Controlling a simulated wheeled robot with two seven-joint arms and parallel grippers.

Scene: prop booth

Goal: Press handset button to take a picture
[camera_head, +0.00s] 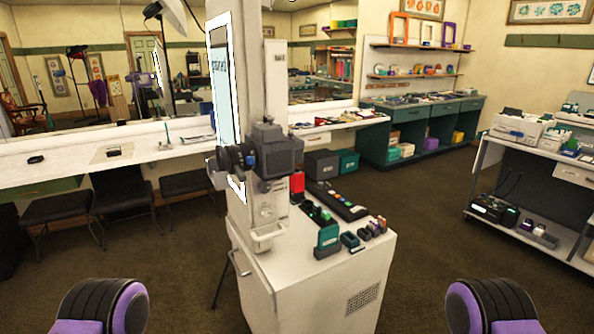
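A dark grey camera (270,148) with a black lens facing left is mounted on a white column (238,65) above a white cabinet (310,285). A small black device (113,152) lies on a tan mat on the white counter at left, and another small black object (36,159) lies farther left. Small dark and coloured items, among them a teal block (327,239), stand on the cabinet top. I cannot tell which of these is the handset, and no button can be made out. Only purple and black parts of my arms show at the bottom corners; neither gripper is in view.
The white counter (60,172) runs along the left, with dark stools (125,195) beneath it. A white cart (540,190) with boxes stands at right, and a teal cabinet (425,125) stands at the back. Brown floor is open on both sides of the cabinet.

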